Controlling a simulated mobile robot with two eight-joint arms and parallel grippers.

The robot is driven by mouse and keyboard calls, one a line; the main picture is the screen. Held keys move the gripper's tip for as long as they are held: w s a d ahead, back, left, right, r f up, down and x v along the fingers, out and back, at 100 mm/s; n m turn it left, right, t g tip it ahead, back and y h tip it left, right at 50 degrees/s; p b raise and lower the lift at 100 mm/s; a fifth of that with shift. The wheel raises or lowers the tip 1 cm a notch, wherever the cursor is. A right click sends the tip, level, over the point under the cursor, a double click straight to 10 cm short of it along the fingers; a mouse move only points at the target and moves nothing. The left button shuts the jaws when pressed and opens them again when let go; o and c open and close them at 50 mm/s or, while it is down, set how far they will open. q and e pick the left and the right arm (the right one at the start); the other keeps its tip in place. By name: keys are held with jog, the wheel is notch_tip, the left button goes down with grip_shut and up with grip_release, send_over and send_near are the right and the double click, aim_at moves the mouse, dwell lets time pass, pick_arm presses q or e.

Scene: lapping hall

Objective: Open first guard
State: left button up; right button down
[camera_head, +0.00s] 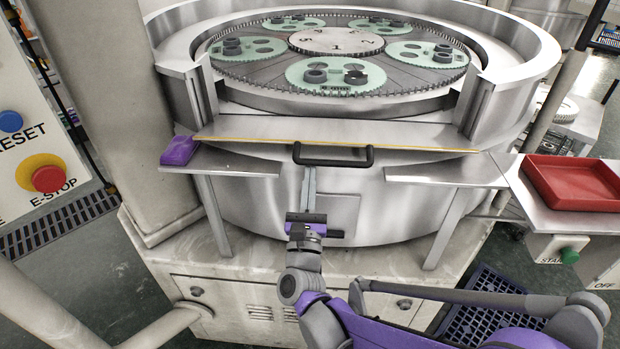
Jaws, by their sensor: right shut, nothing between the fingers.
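The lapping machine has a gap in its round rim at the front, between two upright posts. A flat metal guard panel (400,133) with a yellow front edge spans this gap at a low level, leaving the plate behind in plain view. A black bar handle (333,161) is fixed at the middle of its front edge. My right gripper (310,174) is shut and empty, its thin fingers pointing up just below the left part of the handle. I cannot tell whether the fingertips touch it. My left gripper is not in view.
Green carriers (343,78) with dark rings lie on the toothed plate. A purple object (180,151) lies on the left shelf (238,164). A red tray (572,182) stands on the right table. A control panel with a red E-stop button (47,179) is at the left.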

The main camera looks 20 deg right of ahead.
jog(key=f+b+v, duration=0.1)
jog(key=b+v, duration=0.2)
jog(key=v, duration=0.8)
jog(key=shift+w+f, duration=0.2)
jog(key=shift+f, duration=0.25)
